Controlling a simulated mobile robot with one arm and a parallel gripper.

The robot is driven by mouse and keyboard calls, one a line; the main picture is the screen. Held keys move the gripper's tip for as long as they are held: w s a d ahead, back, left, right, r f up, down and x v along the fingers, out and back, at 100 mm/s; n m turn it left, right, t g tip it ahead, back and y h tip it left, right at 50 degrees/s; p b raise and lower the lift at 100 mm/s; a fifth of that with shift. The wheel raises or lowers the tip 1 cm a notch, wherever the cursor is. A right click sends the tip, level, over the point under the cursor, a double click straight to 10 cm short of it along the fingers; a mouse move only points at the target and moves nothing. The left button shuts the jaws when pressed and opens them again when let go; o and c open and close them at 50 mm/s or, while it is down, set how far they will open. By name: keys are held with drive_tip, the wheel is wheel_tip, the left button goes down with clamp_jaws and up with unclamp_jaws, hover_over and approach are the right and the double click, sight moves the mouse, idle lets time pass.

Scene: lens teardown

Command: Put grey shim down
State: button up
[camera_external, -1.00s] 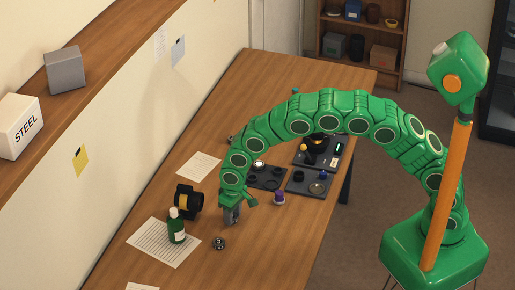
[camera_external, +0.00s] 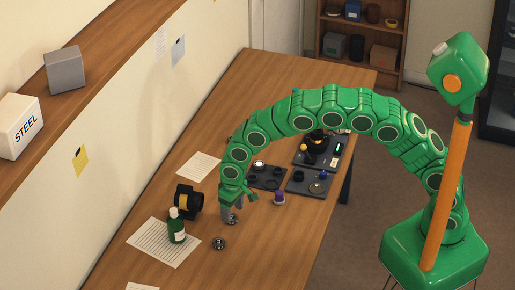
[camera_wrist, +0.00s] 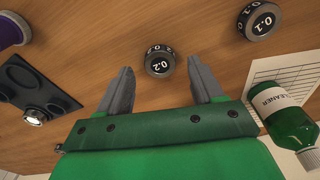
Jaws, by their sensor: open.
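A small round dark-grey shim marked 0.2 (camera_wrist: 159,61) lies on the wooden table, between and just beyond my fingertips in the wrist view. It also shows under my gripper in the external view (camera_external: 233,220). My gripper (camera_wrist: 160,72) is open and empty, with its two grey fingers spread apart. In the external view my gripper (camera_external: 228,211) hangs just above the table. A second round shim, marked 0.1 (camera_wrist: 259,20), lies apart from the first one; in the external view it is at the front (camera_external: 219,243).
Dark trays (camera_external: 297,187) with small parts lie behind my gripper. A purple piece (camera_external: 279,198) stands to the right. The front right tabletop is bare.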

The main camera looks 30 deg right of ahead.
sight(234, 218)
wheel_tip(234, 218, up, 10)
drive_tip(key=shift+s+d+f, duration=0.15)
drive_tip(key=shift+s+f, duration=0.05)
drive_tip(key=shift+s, duration=0.05)
drive_tip(key=o, duration=0.6)
drive_tip(key=shift+o, duration=0.2)
drive_tip(key=w+d+r+m+y, duration=0.1)
drive_tip(key=w+r+m, duration=0.1)
drive_tip(key=w, duration=0.4)
drive_tip(key=w+d+r+m, duration=0.1)
drive_tip(key=w+m, duration=0.1)
drive_tip(key=w, duration=0.3)
drive_tip(key=shift+w+d+r+g+y, duration=0.25)
drive_tip(key=shift+w+r+g+y, duration=0.05)
drive_tip(key=shift+w+r+y, duration=0.1)
drive_tip(key=w+d+r+m+y, duration=0.15)
drive_tip(key=w+d+m, duration=0.25)
drive_tip(key=w+d, duration=0.4)
drive_tip(key=w+d+r+m+t, duration=0.1)
drive_tip(key=w+d+r+m, duration=0.15)
drive_tip(key=w+d, duration=0.65)
drive_tip(key=w+d+r+m+y, duration=0.1)
drive_tip(key=w+d+m, duration=0.3)
drive_tip(key=w+d, duration=0.4)
drive_tip(key=x, duration=0.9)
drive_tip(key=shift+f, duration=0.25)
drive_tip(key=shift+d+r, duration=0.1)
